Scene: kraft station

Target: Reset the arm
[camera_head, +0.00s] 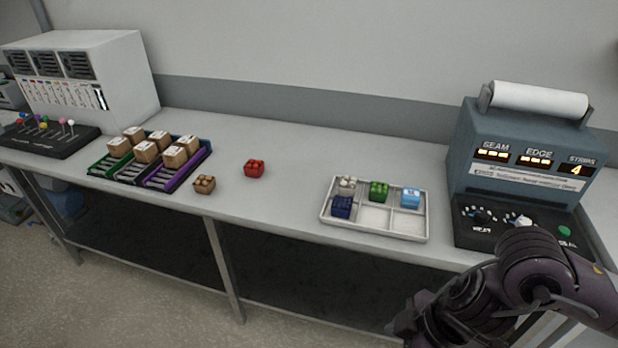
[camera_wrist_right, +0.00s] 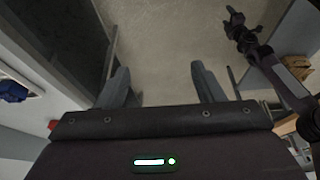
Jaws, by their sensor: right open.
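My right arm (camera_head: 500,290) comes in from the lower right in the head view, in front of the bench and below the labelled machine. Its gripper shows in the right wrist view (camera_wrist_right: 162,85), with two grey fingers wide apart and nothing between them. The floor is behind the fingers. Another dark arm of mine (camera_wrist_right: 268,60) reaches in at the upper right of the wrist view. Its end, which looks like my left gripper (camera_wrist_right: 236,22), is too small to read. The left arm is not in the head view.
The bench (camera_head: 290,210) holds a white tray (camera_head: 375,233) with several small blocks. A red block (camera_head: 254,169) and a brown block (camera_head: 204,184) lie left of it. Coloured racks (camera_head: 113,168) carry several boxes. The blue-grey machine (camera_head: 525,150) stands at right.

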